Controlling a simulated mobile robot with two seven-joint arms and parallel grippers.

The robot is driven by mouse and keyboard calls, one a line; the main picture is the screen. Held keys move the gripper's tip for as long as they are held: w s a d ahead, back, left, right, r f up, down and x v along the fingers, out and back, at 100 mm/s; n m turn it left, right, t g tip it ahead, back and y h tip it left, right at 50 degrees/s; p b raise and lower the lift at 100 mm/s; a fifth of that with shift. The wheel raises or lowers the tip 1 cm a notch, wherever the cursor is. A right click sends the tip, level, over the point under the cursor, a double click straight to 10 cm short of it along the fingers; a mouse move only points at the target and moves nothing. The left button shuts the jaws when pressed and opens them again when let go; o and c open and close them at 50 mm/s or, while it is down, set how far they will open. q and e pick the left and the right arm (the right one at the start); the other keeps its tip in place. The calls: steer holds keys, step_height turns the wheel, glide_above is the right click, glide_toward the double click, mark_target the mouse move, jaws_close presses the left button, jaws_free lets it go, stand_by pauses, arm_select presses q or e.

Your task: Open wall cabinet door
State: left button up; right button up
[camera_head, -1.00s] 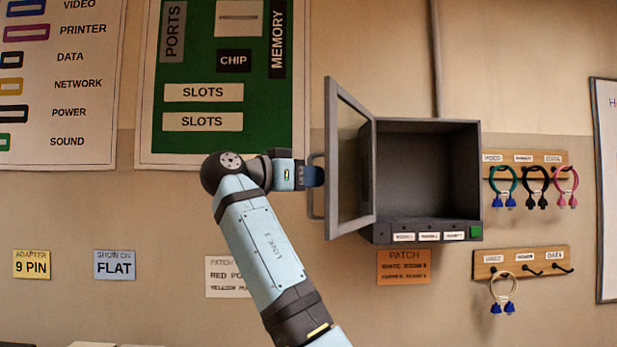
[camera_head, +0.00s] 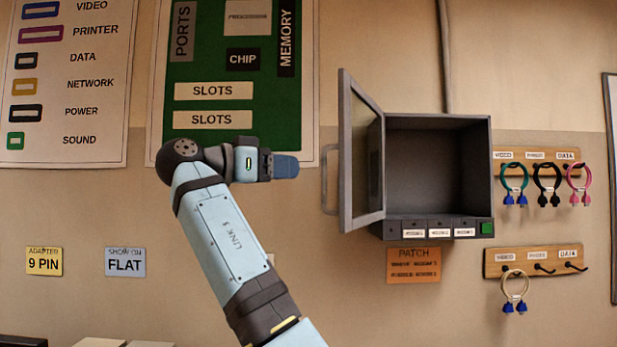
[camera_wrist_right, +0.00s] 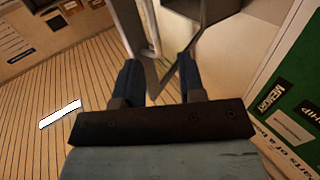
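The grey wall cabinet (camera_head: 438,120) hangs on the wall right of centre, its dark inside in plain view. Its framed door (camera_head: 347,150) is hinged on the left and stands swung wide open toward me. The door's handle (camera_head: 326,178) is on its outer left face. My right gripper (camera_head: 287,166) is left of the handle, with a visible gap between them. In the right wrist view, its two dark fingers (camera_wrist_right: 157,78) are apart with nothing held between them, and the door's edge and handle (camera_wrist_right: 152,27) show beyond the tips. My left gripper is not in view.
Wooden racks with hooks and cables (camera_head: 540,176) hang right of the cabinet. A green circuit-board poster (camera_head: 235,135) is on the wall behind my right arm. An orange label (camera_head: 413,265) is below the cabinet. The space in front of the cabinet's opening looks clear.

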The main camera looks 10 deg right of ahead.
steer(key=v, duration=0.5)
steer(key=shift+s+a, duration=0.15)
steer(key=shift+f, duration=0.1)
